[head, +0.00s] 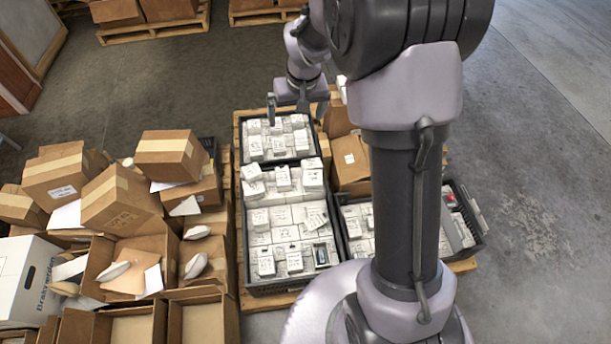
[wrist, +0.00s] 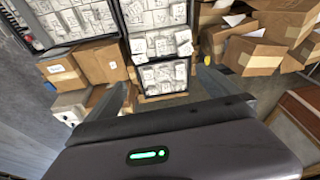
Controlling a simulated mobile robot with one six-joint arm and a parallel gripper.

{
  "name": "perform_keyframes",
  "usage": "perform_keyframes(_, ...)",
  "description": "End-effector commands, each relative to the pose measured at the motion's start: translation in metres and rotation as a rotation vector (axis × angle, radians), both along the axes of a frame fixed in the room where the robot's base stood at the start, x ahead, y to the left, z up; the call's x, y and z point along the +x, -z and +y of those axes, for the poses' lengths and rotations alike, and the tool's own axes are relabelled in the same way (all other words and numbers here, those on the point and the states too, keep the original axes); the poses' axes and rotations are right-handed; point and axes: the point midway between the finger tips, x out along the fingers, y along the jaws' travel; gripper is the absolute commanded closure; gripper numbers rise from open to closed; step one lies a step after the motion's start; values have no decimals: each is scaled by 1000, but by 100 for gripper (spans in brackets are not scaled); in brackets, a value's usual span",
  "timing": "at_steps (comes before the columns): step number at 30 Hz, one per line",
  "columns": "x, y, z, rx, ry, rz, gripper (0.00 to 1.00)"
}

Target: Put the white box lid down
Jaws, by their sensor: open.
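My gripper (head: 287,104) is open, with its two fingers apart above the back end of the far black crate of small white boxes. In the wrist view, I see nothing held between the fingers. A white carton (head: 28,275) with dark lettering stands at the left edge of the head view, and its top looks white and flat. Another whitish box (wrist: 70,105) shows beside cardboard boxes at the left of the wrist view. I cannot clearly make out a separate white box lid in either view.
Black crates (head: 241,215) full of small white boxes stand on a wooden pallet (head: 238,118). Cardboard boxes (head: 172,155), some open, are heaped at the left. Another loaded pallet (head: 150,30) stands at the back. Bare floor (head: 540,200) lies to the right.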

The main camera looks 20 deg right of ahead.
Motion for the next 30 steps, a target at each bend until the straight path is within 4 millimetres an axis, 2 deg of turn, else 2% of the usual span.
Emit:
perform_keyframes(1, -23, -45, 11, 17, 27, -39, 0)
perform_keyframes(3, -65, -94, 27, 48, 69, -80, 0)
perform_keyframes(5, -105, -127, 39, 79, 106, -115, 0)
perform_keyframes(6, -133, -143, 47, 100, 128, -137, 0)
perform_keyframes(9, -197, -166, 63, 154, 174, -183, 0)
perform_keyframes(12, -245, -169, 74, 198, 208, -214, 0)
perform_keyframes(13, -255, -168, 76, 208, 215, -222, 0)
perform_keyframes(15, -272, -166, 80, 226, 226, -231, 0)
perform_keyframes(18, -281, -164, 81, 238, 235, -236, 0)
perform_keyframes(30, -281, -160, 81, 237, 234, -237, 0)
